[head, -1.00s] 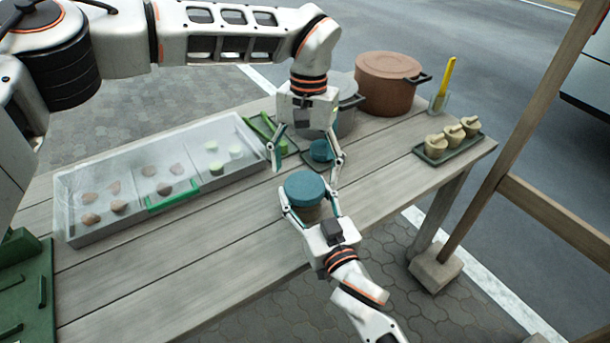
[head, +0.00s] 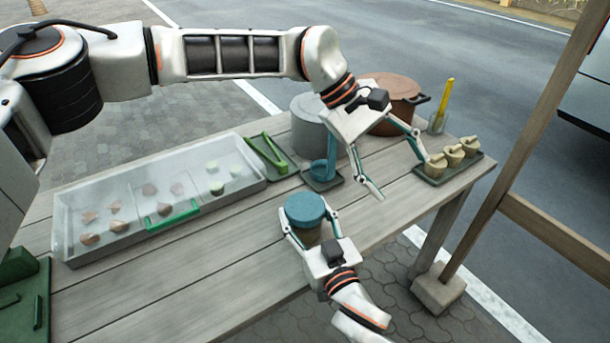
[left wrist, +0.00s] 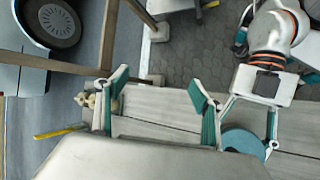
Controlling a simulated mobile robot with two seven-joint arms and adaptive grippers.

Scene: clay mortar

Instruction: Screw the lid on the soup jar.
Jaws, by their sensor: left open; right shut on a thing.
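A clear bin (head: 245,185) with several food pieces is at left, beside green tongs (head: 268,153).

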